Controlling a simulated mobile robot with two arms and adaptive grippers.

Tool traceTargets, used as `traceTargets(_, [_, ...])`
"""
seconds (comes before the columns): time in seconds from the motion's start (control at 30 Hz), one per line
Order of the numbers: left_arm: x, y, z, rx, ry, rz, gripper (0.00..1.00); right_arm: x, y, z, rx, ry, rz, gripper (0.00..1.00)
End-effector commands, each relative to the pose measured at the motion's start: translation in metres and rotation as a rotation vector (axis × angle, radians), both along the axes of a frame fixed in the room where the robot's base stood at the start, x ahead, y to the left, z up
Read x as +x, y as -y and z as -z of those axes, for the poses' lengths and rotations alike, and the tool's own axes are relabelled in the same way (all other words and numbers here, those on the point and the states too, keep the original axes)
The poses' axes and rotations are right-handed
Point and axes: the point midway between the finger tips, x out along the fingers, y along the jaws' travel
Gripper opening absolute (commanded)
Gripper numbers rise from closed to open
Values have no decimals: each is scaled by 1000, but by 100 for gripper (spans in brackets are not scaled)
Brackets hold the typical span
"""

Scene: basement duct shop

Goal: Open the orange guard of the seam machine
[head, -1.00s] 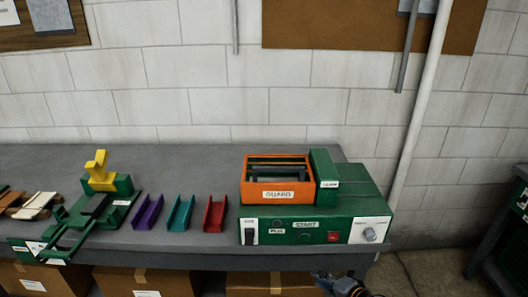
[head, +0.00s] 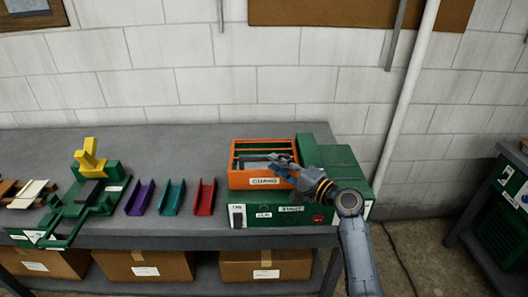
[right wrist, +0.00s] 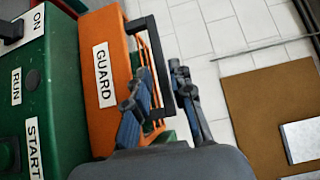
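The orange guard (head: 238,181) sits as a box-like frame on top of the green seam machine (head: 343,160), and it looks down. Its label and a dark handle bar (right wrist: 157,62) show in the right wrist view, with the orange guard face (right wrist: 112,125) at left. My right gripper (head: 277,165) is at the guard's front right in the head view. In the right wrist view its fingers (right wrist: 163,85) are apart, with the handle bar close to the gap; I cannot tell whether they touch it. My left gripper is not in view.
Purple (head: 140,198), teal (head: 172,197) and red (head: 205,196) channels lie left of the machine on the grey bench (head: 150,155). Further left is a green fixture with a yellow part (head: 89,156). Cardboard boxes (head: 265,266) stand below. A pipe (head: 415,85) runs up the wall.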

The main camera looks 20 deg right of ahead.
Motion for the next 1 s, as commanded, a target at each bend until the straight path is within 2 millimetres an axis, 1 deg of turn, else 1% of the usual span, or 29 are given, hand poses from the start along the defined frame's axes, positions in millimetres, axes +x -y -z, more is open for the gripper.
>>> traceTargets(0.03, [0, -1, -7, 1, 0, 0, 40, 10, -5, -4, 4, -1, 0, 23])
traceTargets(0.1, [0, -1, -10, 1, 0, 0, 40, 21, -12, -3, 3, -1, -1, 23])
traceTargets(0.3, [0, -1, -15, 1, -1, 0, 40, 41, -22, -1, 0, 0, 1, 23])
traceTargets(0.43, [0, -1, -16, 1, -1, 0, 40, 46, -25, 0, 0, -1, 1, 23])
traceTargets(0.7, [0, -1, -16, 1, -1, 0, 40, 46, -25, 1, -1, 0, 1, 23])
traceTargets(0.77, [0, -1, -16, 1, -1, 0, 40, 46, -25, 1, -1, 0, 1, 10])
traceTargets(0.8, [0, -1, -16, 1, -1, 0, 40, 46, -25, 1, -1, 0, 1, 2])
traceTargets(0.83, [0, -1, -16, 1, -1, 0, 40, 46, -25, 1, -1, 0, 1, 0])
traceTargets(1.0, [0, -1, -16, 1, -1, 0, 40, 46, -25, 1, -2, -1, 1, 0])
